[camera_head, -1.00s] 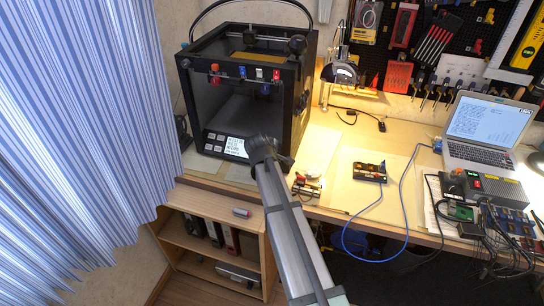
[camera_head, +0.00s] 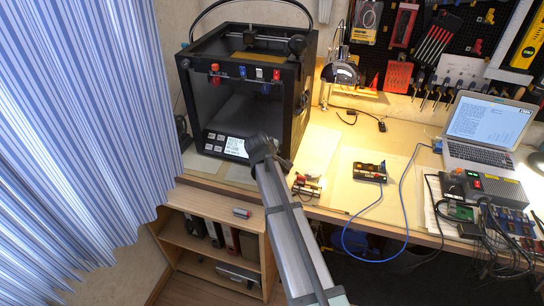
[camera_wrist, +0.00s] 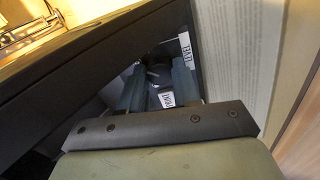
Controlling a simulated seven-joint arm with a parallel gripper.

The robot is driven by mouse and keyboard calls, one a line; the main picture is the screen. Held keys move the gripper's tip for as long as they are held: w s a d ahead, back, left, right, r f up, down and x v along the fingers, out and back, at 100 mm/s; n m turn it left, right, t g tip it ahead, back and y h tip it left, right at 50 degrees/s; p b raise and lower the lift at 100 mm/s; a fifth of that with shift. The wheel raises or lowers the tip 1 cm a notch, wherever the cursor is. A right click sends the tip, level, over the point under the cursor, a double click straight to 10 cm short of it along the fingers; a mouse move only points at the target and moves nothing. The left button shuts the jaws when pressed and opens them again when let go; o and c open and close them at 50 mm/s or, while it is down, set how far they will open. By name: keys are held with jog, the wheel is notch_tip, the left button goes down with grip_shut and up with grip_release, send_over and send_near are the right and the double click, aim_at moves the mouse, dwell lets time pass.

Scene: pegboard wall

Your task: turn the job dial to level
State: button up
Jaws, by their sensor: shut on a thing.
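The job dial (camera_wrist: 160,74) is a dark round knob, seen in the wrist view between two grey-green fingers. My gripper (camera_wrist: 160,80) is shut on it, one finger on each side. A white label (camera_wrist: 184,48) stands to the upper right of the dial and another (camera_wrist: 166,99) just below it; their small, tilted words are hard to read. I cannot tell which mark the dial points to. In the head view the black printer (camera_head: 297,125) has a lit screen (camera_head: 235,147) at its lower front. My wrist covers the dial and fingertips there.
A shelf (camera_head: 185,228) with binders is below the printer. A striped curtain (camera_head: 90,130) hangs at left. The printer's dark edge (camera_wrist: 75,65) runs close to my gripper.

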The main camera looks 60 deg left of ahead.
jog(key=o, duration=1.1)
jog(key=shift+c, duration=0.2)
jog(key=shift+d+r, duration=0.1)
jog(key=v, duration=1.3)
jog(key=shift+s+r, duration=0.2)
